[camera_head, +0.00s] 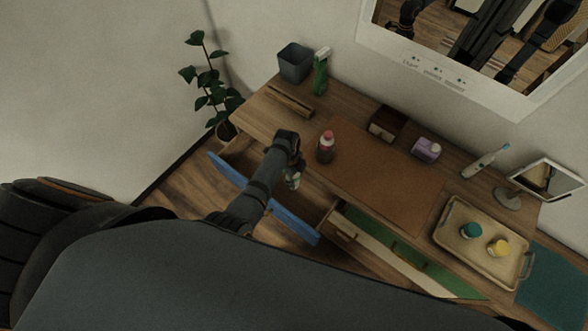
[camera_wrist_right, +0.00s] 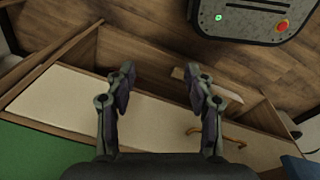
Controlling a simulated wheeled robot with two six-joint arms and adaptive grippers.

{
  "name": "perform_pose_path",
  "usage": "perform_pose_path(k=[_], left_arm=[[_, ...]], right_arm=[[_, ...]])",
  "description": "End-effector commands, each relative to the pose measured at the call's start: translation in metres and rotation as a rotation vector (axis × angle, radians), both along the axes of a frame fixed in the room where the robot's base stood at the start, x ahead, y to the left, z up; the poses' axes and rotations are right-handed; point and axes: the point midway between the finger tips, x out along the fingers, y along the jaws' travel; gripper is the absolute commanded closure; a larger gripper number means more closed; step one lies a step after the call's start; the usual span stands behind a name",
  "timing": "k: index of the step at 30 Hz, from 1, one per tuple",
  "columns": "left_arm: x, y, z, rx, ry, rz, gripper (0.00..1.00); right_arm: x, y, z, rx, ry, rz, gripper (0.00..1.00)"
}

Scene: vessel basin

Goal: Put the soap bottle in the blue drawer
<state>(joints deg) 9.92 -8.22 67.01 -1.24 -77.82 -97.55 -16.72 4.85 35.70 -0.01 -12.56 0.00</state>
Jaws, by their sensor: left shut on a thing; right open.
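My left gripper (camera_head: 293,180) points down beside the open blue drawer (camera_head: 228,174), near the desk's front edge. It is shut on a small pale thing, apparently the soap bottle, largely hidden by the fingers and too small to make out. The blue drawer is pulled out at the left of the desk; my left arm crosses in front of its blue front. My right gripper (camera_wrist_right: 160,75) is open in the right wrist view, with nothing between its fingers.
A red bottle with a pink top (camera_head: 325,147) stands upright right of the left gripper. A tray (camera_head: 483,232) with two small jars, a purple box (camera_head: 427,149) and a dark box (camera_head: 386,124) occupy the desk.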

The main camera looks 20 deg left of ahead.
Motion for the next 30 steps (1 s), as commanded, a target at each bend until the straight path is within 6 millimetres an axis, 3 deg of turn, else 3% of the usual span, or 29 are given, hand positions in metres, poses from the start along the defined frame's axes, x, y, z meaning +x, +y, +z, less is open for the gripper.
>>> perform_pose_path(k=[4, 10, 15, 20, 25, 30], left_arm=[[-0.001, 0.0, -0.03, 0.001, 0.003, 0.001, 0.95], [-0.001, 0.0, -0.039, 0.0, 0.0, 0.001, 0.95], [-0.001, 0.0, -0.042, 0.0, 0.001, 0.001, 0.95], [-0.002, 0.001, -0.071, 0.0, 0.002, 0.001, 0.95], [-0.002, 0.001, -0.103, 0.0, 0.001, 0.001, 0.95], [-0.001, 0.001, -0.101, 0.0, 0.0, 0.001, 0.95]], right_arm=[[-0.009, 0.004, -0.019, 0.005, 0.012, -0.001, 0.46], [-0.025, 0.012, -0.028, 0.015, 0.036, -0.006, 0.46], [-0.013, 0.007, -0.031, 0.009, 0.019, -0.004, 0.46], [0.0, 0.003, -0.059, 0.003, -0.003, 0.0, 0.46], [-0.006, 0.002, -0.096, 0.002, 0.006, -0.001, 0.46], [-0.011, 0.002, -0.096, 0.003, 0.015, -0.001, 0.46]])
